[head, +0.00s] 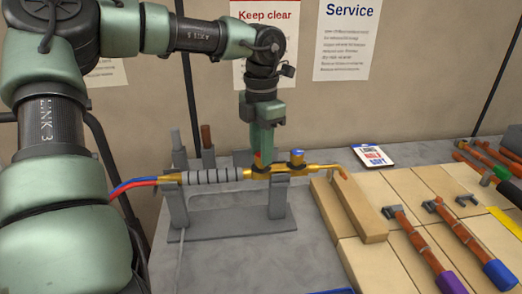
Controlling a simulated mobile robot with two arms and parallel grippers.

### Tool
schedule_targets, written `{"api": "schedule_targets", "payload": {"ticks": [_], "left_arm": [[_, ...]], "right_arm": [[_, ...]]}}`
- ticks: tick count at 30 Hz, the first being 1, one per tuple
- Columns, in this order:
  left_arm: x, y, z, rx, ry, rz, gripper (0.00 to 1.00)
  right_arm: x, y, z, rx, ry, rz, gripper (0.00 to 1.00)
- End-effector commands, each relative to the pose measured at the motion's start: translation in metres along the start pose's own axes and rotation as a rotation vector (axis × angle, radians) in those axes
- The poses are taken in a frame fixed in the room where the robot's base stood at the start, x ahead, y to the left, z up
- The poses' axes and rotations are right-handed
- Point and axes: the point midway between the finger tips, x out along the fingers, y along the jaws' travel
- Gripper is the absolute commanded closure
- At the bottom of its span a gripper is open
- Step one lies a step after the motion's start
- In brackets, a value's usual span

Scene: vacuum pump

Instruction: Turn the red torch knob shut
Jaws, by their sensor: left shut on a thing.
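The torch (212,176) lies level on a grey stand (236,224), with a grey ribbed handle and a brass body and tip pointing right. Red and blue hoses run into its left end. The red torch knob (257,156) sits on top of the brass body, with only a little red showing. My left gripper (262,153) points straight down from above and is shut on the red knob, covering most of it. A blue knob (297,155) stands just right of the gripper, apart from it. My right gripper is out of view.
Pale bricks (360,212) lie right of the stand. Copper pipe pieces with purple and blue ends (497,272) rest on them. A small printed card (372,156) lies behind. Two upright rods (207,142) stand behind the handle. Grey bench is bare around the stand.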

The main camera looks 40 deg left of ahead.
Motion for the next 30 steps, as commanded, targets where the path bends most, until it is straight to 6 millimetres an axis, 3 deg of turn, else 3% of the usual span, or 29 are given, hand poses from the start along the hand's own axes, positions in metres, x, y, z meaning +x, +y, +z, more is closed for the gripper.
{"api": "schedule_targets", "payload": {"ticks": [12, 28, 29, 30], "left_arm": [[-0.0006, 0.0002, 0.0006, 0.173, -0.002, 0.001, 1.0], [-0.0005, 0.0, 0.0007, 0.193, -0.003, 0.001, 1.0], [-0.0005, 0.0, 0.0007, 0.193, -0.003, 0.001, 0.64], [-0.0005, 0.0, 0.0007, 0.193, -0.003, 0.001, 0.53]], "right_arm": [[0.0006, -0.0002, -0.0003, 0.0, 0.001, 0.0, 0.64], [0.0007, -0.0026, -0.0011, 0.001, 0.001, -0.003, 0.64], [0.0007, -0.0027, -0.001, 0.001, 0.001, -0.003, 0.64], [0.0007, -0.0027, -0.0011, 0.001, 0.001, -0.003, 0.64]]}}
